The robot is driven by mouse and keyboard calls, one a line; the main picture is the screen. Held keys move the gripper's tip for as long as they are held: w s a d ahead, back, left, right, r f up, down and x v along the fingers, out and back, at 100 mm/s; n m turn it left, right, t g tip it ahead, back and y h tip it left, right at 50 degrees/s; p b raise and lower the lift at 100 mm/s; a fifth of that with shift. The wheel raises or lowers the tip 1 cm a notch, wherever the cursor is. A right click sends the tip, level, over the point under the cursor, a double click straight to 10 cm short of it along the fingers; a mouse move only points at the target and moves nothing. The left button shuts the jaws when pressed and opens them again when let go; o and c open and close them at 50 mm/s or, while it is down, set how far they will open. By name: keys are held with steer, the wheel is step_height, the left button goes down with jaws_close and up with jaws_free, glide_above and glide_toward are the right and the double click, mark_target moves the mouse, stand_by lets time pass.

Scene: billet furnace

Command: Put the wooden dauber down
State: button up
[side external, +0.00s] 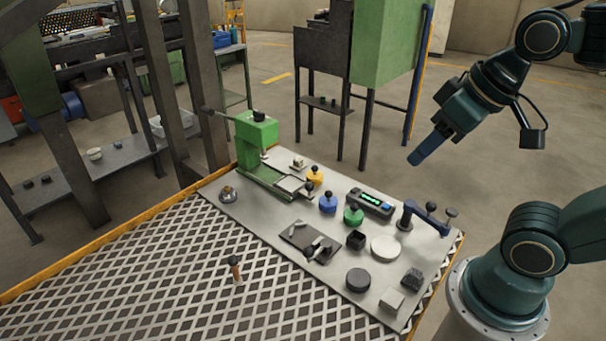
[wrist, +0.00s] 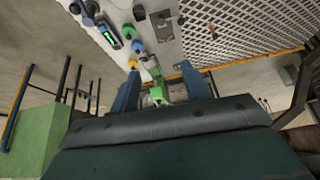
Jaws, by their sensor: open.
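The wooden dauber, as far as I can tell, is the small brown-handled piece with a dark round top (side external: 235,267). It stands roughly upright on the diamond-mesh grating (side external: 150,270), left of the grey plate. My gripper (side external: 418,157) is raised in the air at the right, beyond the plate's back edge and well away from the dauber. In the wrist view its two blue fingers (wrist: 162,90) are wide apart, with nothing held between them.
The grey plate (side external: 330,285) carries a green press (side external: 257,135), yellow, blue and green knobbed pots, a lit display box (side external: 372,203), a blue clamp-like tool (side external: 425,215), a dark tray (side external: 300,245), discs and blocks. Much of the grating is clear. A green cabinet (side external: 385,45) stands behind.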

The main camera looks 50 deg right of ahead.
steer(key=w+a+m+g, duration=0.2)
steer(key=w+a+m, duration=0.25)
steer(key=w, duration=0.55)
steer(key=m+g, duration=0.3)
steer(key=m, duration=1)
glide_above(232, 257)
step_height(232, 257, down, 19)
steer(key=shift+f, duration=4.3)
steer(key=shift+f, duration=0.1)
